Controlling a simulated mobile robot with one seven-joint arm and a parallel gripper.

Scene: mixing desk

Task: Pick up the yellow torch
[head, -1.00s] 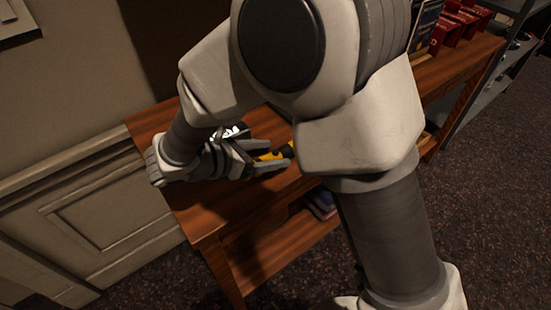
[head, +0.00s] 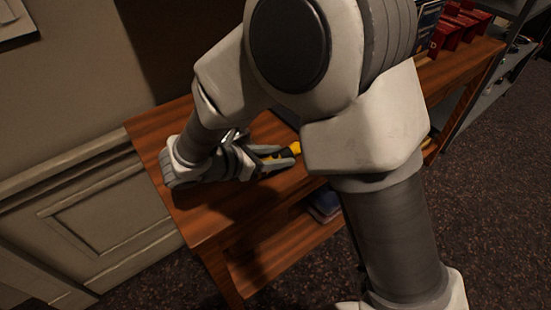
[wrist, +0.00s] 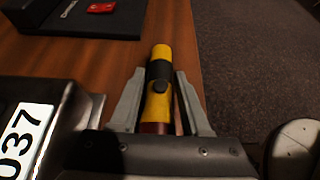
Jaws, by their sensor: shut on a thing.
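The yellow torch (wrist: 162,58) has a black band with a button around its middle and a dark red end. In the wrist view it lies lengthwise between the two fingers of my gripper (wrist: 160,108), which is shut on it. Its yellow far end points away from my palm. In the head view the torch (head: 294,149) shows at the fingertips of my gripper (head: 275,160), over the wooden desk. My arm hides part of the desk there. I cannot tell whether the torch is clear of the desk top.
The wooden desk (head: 215,221) has a lower shelf with a dark item (head: 325,206). A black case with a "037" label (wrist: 25,135) is close to the left of my gripper. A black object with a red tag (wrist: 100,8) is at the far left. The desk edge is just right.

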